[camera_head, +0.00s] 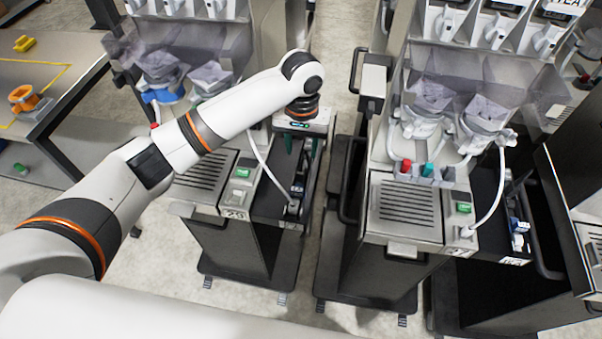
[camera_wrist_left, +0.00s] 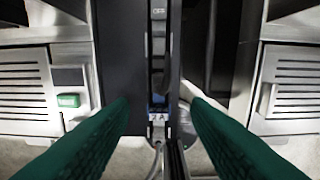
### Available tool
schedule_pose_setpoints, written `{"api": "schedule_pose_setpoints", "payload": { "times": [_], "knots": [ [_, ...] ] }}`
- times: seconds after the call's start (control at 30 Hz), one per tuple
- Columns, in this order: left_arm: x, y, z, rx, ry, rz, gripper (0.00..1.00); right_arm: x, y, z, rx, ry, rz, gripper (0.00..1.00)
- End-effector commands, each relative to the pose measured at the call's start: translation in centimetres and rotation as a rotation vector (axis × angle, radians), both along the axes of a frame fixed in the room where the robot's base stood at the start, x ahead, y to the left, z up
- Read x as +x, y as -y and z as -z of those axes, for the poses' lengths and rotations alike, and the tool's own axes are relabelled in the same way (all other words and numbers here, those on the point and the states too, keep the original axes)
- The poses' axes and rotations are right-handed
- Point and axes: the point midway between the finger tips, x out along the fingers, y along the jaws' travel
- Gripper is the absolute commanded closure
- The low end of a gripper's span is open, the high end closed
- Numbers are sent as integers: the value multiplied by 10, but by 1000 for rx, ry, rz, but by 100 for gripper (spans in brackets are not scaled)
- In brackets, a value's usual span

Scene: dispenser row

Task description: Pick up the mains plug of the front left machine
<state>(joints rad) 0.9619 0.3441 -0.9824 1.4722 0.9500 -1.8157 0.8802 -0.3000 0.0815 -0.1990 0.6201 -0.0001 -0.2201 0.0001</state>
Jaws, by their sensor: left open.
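The front left machine (camera_head: 215,180) is a grey dispenser with a slatted drip tray, a green switch and a dark side shelf. A small dark and blue piece, which looks like its mains plug (camera_head: 297,187), sits on that shelf; a pale cable runs nearby. In the left wrist view the blue part of the plug (camera_wrist_left: 158,111) shows between my fingers, with a cable below it. My left gripper (camera_head: 303,148) has green fingers and is open above the shelf, apart from the plug. The fingertips (camera_wrist_left: 161,104) stand either side of it in the picture. My right gripper is out of view.
A second machine (camera_head: 405,205) stands to the right across a narrow floor gap, with a blue-white plug (camera_head: 519,236) on its shelf. Clear hoppers rise behind. A table (camera_head: 50,85) with orange and yellow items stands at the left.

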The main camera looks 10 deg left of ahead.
Motion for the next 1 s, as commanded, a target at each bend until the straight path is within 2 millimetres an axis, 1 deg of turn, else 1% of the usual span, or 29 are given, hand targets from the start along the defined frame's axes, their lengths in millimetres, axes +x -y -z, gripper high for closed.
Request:
{"api": "schedule_pose_setpoints", "payload": {
  "times": [0.03,0.2,0.3,0.37,0.47,0.6,0.7,0.83,1.0],
  "knots": [
    [-1,-1,8,3,-4,0,56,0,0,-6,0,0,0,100],
    [0,0,36,0,-2,0,56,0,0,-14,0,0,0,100],
    [0,0,46,0,-1,2,56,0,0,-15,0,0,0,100],
    [0,0,50,0,0,3,56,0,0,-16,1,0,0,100],
    [1,-1,57,0,-2,2,56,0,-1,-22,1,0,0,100],
    [3,-2,76,1,-2,2,56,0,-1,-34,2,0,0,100],
    [3,-2,92,0,-2,2,56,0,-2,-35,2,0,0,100],
    [3,-2,101,-1,1,3,56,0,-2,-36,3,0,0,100],
    [4,-2,103,-2,2,4,56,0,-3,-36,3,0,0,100]
  ]
}}
